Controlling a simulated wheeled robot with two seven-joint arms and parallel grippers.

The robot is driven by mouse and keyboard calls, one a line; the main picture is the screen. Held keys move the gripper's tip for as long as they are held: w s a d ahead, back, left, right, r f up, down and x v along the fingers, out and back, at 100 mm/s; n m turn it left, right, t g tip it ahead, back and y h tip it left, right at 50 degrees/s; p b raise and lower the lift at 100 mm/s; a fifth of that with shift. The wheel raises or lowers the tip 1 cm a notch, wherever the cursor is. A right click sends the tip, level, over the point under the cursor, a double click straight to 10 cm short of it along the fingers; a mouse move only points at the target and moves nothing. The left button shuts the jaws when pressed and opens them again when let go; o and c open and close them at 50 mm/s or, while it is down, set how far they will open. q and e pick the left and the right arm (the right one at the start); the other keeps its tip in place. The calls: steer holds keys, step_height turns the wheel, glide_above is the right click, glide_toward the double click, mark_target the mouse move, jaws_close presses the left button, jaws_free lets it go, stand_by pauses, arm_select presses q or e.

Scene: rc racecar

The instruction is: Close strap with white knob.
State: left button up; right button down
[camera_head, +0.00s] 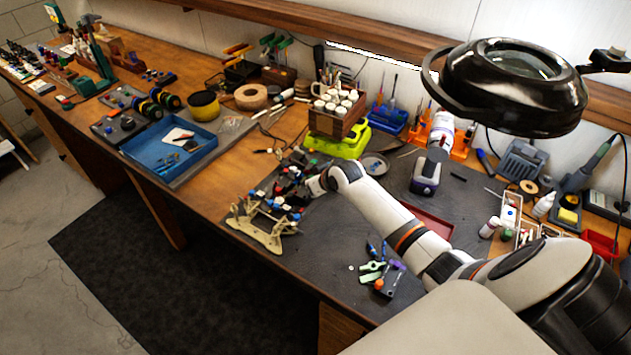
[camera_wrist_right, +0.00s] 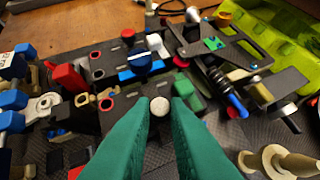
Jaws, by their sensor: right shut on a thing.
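The racecar chassis (camera_head: 282,190) sits on a cream stand (camera_head: 258,231) on the dark mat, and its dark parts fill the right wrist view (camera_wrist_right: 110,60). My right gripper (camera_wrist_right: 160,108) has green fingers and reaches down to the chassis. A round white knob (camera_wrist_right: 159,105) sits between its fingertips, and the fingers are shut on it. Another white knob (camera_wrist_right: 154,41) stands farther up, beside a blue knob (camera_wrist_right: 138,61). The strap under the held knob is mostly hidden by the fingers, so I cannot tell how it lies. In the head view the fingertips are too small to make out. My left gripper is not in view.
A lime-green holder (camera_head: 337,145) stands just behind the chassis. A lamp (camera_head: 515,85) overhangs the bench at right. Small tools and clamps (camera_head: 373,270) lie near the front edge. A blue tray (camera_head: 170,150) lies to the left. The mat in front of my arm is mostly clear.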

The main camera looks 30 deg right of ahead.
steer(key=c, duration=1.4)
jaws_free()
steer(key=b+v, duration=0.1)
steer(key=v, duration=1)
steer(key=shift+s+r, duration=0.25)
steer(key=shift+s, duration=0.05)
